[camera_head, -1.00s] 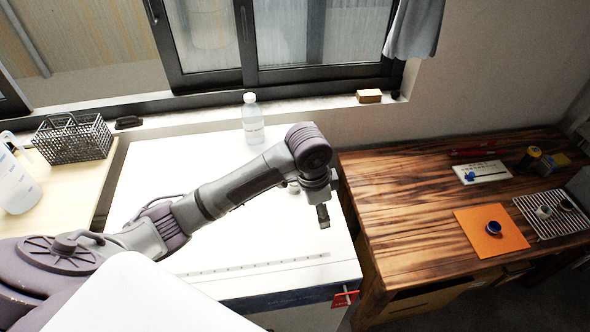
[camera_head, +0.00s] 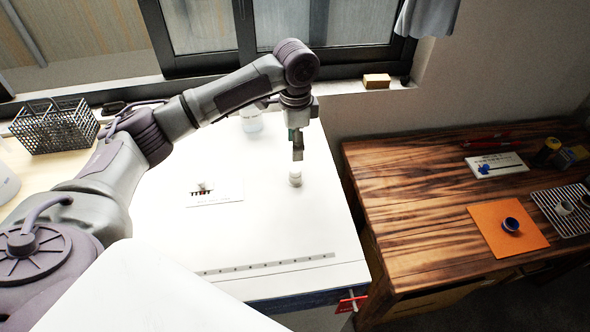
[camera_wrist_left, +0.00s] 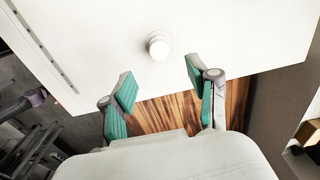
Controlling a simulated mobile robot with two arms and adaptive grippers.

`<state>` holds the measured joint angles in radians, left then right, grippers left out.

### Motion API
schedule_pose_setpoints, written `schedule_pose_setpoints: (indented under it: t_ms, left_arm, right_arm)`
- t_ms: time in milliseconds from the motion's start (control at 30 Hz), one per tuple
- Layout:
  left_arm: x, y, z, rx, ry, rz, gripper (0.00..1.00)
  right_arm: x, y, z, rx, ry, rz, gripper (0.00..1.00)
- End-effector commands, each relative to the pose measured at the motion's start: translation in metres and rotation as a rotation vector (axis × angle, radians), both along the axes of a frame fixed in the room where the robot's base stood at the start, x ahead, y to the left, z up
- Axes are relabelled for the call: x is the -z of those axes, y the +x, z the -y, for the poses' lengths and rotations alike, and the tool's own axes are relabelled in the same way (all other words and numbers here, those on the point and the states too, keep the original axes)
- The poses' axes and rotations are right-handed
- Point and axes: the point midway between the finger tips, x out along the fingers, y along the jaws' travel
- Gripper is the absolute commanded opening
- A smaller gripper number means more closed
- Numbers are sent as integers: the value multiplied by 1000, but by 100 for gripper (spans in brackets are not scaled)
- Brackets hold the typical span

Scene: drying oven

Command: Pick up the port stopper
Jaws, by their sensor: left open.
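The port stopper appears to be a small white round knob-like piece (camera_head: 295,179) standing on the white oven top (camera_head: 260,225), toward its right side. In the left wrist view it is the white round piece (camera_wrist_left: 158,46) on the bare white surface. My left gripper (camera_head: 297,152) is above the stopper in the head view. In the left wrist view my left gripper (camera_wrist_left: 160,80) is open and empty. Its two green-padded fingers are spread apart, and the stopper shows beyond the gap between them. My right gripper is not in view.
A card with a small grey piece (camera_head: 203,188) is left of the stopper. A clear bottle (camera_head: 251,122) stands behind, partly hidden by my arm. A red tag (camera_head: 352,303) hangs at the oven's front edge. A wooden table (camera_head: 400,190) with an orange mat (camera_head: 485,222) is right.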

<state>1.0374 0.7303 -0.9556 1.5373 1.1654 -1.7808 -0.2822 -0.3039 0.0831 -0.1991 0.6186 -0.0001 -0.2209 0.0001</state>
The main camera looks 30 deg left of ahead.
Motion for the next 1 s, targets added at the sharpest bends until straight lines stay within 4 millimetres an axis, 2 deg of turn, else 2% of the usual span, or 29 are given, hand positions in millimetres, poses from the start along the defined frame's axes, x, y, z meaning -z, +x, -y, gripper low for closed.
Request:
schedule_pose_setpoints:
  t_ms: [133, 367, 500, 633, 933, 1000]
  left_arm:
    - [22, 0, 0, -1, 0, -2, 60]
    - [37, -1, 0, 0, 0, -1, 60]
    - [57, -3, 0, 0, 1, -3, 60]
    - [76, -3, 0, 1, -1, -1, 60]
    - [83, -2, 0, 1, 0, 1, 60]
    - [83, -2, 0, 1, 0, 1, 48]
  right_arm:
    - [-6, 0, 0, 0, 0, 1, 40]
    - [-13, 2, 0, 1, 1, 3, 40]
    - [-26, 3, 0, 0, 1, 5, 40]
    - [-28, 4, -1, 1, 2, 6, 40]
    - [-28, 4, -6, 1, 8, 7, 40]
    - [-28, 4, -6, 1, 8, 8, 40]
